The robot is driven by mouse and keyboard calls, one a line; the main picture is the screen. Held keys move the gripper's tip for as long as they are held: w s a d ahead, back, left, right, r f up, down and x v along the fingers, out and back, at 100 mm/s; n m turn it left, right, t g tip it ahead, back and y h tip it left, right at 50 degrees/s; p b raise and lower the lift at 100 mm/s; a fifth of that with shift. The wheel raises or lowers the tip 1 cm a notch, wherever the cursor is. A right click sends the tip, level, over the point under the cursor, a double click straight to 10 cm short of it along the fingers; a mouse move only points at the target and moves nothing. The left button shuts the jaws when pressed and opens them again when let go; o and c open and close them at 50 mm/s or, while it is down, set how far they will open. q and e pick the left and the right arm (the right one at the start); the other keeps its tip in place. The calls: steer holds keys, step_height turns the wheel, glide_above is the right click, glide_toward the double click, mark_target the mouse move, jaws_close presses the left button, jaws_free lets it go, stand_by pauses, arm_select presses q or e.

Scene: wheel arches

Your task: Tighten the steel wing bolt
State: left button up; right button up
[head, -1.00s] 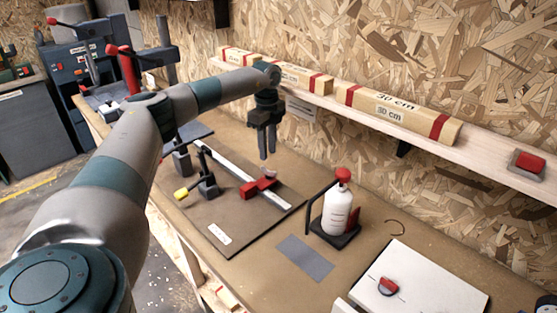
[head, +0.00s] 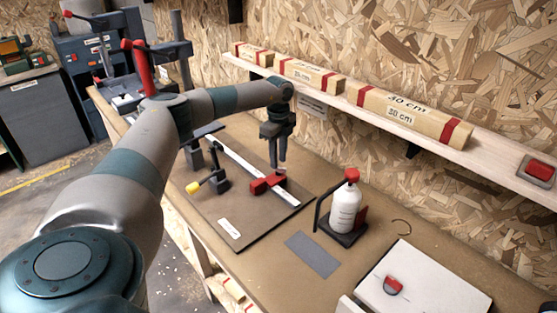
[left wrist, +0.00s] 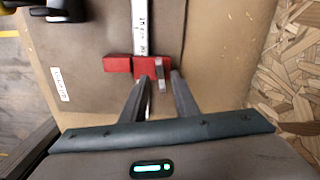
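The steel wing bolt (left wrist: 160,76) shows in the left wrist view as a small grey upright piece on the right part of a red stop block (left wrist: 122,64). The block sits across a pale marked rail (left wrist: 145,25) on a dark board. In the head view the red block (head: 263,185) is below my left gripper (head: 278,164), and the bolt is mostly hidden by the fingers. In the left wrist view my left gripper (left wrist: 160,82) is open. Its fingertips are apart, one on each side of the bolt; I cannot tell whether they touch it. My right gripper is not in view.
A yellow-ended lever clamp (head: 212,181) stands on the board (head: 235,215) left of the rail. A white bottle (head: 345,208) in a dark holder stands to the right. A shelf (head: 480,164) with wooden blocks runs along the back wall. Bench in front of the bottle holds a flat grey patch (head: 313,254).

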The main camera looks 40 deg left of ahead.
mark_target(279, 170)
arm_select(q)
steer(key=shift+f, duration=1.25)
steer(key=shift+c, duration=0.6)
jaws_close()
